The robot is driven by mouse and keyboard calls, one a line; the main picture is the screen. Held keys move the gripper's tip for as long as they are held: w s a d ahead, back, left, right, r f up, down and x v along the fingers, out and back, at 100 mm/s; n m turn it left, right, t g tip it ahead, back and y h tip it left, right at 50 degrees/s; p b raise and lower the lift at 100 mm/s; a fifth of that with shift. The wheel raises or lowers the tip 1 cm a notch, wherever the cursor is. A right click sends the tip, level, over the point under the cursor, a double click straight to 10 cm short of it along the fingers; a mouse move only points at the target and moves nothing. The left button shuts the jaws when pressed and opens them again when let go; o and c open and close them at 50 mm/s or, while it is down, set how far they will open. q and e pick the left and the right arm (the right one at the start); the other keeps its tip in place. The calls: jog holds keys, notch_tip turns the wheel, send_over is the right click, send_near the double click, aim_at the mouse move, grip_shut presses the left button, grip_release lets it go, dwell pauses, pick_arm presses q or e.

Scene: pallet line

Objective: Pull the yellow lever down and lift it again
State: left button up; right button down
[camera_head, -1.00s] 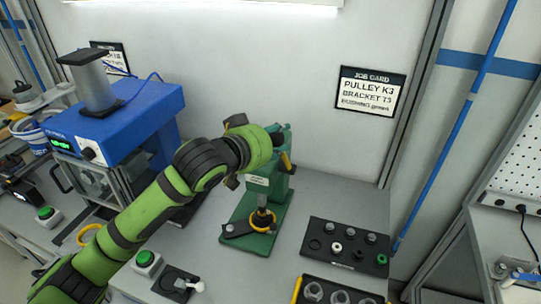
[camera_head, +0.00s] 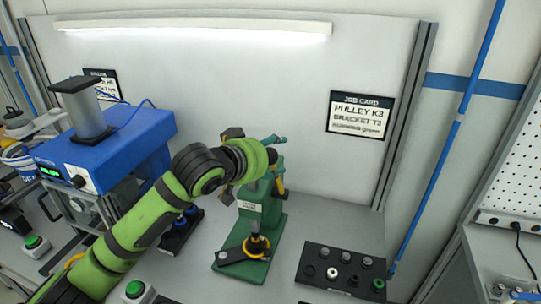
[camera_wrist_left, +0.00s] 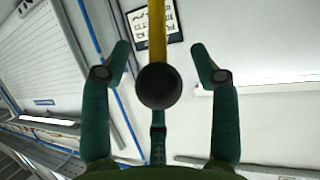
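The yellow lever (camera_head: 281,184) is on the right side of a green bench press (camera_head: 250,208). In the left wrist view the yellow lever (camera_wrist_left: 157,32) ends in a round black knob (camera_wrist_left: 158,86). My left gripper (camera_wrist_left: 162,60) has its two teal fingers spread wide, one on each side of the knob, with clear gaps. In the head view my left gripper (camera_head: 275,143) is at the press's top, partly hidden by its own green wrist. Contact with the knob cannot be told. My right gripper is not in view.
A black tray with bushings (camera_head: 341,270) lies right of the press. A blue machine (camera_head: 120,140) stands to the left. A green button (camera_head: 134,289) is near the front. A job card (camera_head: 360,115) hangs on the back wall.

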pick_arm(q)
jog(key=shift+s+a, duration=0.1)
jog(key=v, duration=1.1)
jog(key=shift+s+a+r, duration=0.25)
